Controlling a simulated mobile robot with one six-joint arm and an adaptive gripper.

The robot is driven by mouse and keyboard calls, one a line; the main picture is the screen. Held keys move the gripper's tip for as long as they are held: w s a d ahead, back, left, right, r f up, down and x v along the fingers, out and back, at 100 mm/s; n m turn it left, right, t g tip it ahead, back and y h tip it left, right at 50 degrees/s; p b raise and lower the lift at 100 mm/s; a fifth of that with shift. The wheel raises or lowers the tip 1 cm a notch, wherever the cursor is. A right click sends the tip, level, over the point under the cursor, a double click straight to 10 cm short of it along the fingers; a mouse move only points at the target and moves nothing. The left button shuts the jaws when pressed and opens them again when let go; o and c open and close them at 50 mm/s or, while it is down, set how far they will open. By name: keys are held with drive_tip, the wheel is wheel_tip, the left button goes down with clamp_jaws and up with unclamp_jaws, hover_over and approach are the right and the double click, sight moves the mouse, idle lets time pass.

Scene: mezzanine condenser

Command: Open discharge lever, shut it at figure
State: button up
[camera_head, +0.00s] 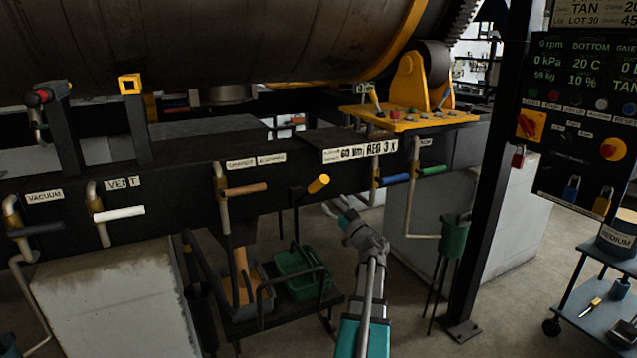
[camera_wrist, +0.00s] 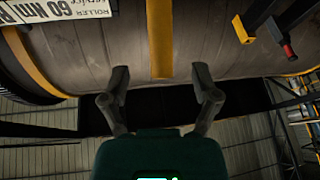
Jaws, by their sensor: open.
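A black lever with a yellow grip (camera_head: 318,184) sticks out below the dark beam, tilted up to the right. It may be the discharge lever; I cannot read a label for it. A brown-handled lever (camera_head: 246,189) stands left of it. My gripper (camera_head: 345,208) is in front of and below the beam, just right of and lower than the yellow grip, apart from it. In the wrist view my gripper (camera_wrist: 160,82) is open, with nothing between its fingers. A yellow strip (camera_wrist: 159,38) shows beyond them. The figure panel (camera_head: 583,85) reads 0 rpm, 20 C and 10 %; parts are cut off.
Vacuum (camera_head: 38,229) and vent (camera_head: 119,213) levers are at left. Blue (camera_head: 395,180) and green (camera_head: 432,170) handles are right. A green bin (camera_head: 300,272) stands below. A dark post (camera_head: 492,170) and a cart (camera_head: 600,305) stand right. The large drum (camera_head: 200,40) hangs above.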

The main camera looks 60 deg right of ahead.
sight(319, 185)
drive_tip(key=p+x, duration=0.3)
drive_tip(key=x, duration=0.6)
clamp_jaws()
idle(0.4)
